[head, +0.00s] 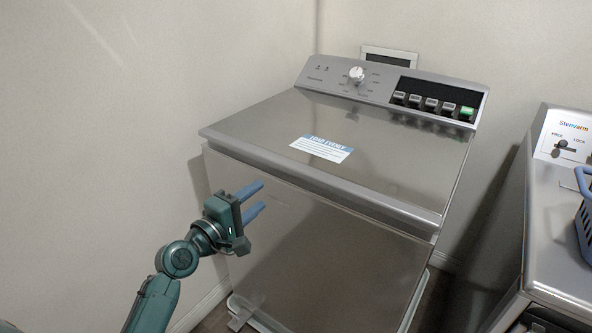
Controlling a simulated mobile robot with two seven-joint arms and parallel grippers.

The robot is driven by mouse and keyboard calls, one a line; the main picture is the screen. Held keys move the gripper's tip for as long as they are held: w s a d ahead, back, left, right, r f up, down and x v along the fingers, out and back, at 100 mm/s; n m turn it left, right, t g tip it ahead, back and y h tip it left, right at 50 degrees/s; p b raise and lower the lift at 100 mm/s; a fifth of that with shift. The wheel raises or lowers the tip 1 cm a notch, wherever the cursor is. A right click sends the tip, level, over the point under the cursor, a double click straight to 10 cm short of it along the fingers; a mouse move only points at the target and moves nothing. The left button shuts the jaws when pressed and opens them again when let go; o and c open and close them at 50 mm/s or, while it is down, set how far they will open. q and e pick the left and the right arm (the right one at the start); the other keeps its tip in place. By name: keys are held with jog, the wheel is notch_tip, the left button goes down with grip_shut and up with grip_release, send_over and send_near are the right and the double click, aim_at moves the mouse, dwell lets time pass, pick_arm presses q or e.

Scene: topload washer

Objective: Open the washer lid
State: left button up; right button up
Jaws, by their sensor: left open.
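The topload washer (330,240) is a grey metal box in the middle of the head view. Its lid (390,150) is shut flat on top and carries a blue and white label (321,149). A front lip of the lid overhangs the front panel. My left gripper (262,198) is open and empty, with two blue fingers pointing right. It appears in front of the washer's front panel, below the lid's front edge near the left corner, and no contact with the lid shows. My right gripper is not in view.
A control panel with a white knob (356,74) and a green button (466,113) rises at the washer's back. A second grey appliance (562,225) stands at the right with a blue basket (585,215) on it. A wall (120,120) is close on the left.

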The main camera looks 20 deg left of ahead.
aim_at(290, 171)
pick_arm(q)
jog(key=x, duration=1.2)
jog(key=shift+d, duration=0.1)
jog(key=shift+c, duration=0.2)
grip_shut()
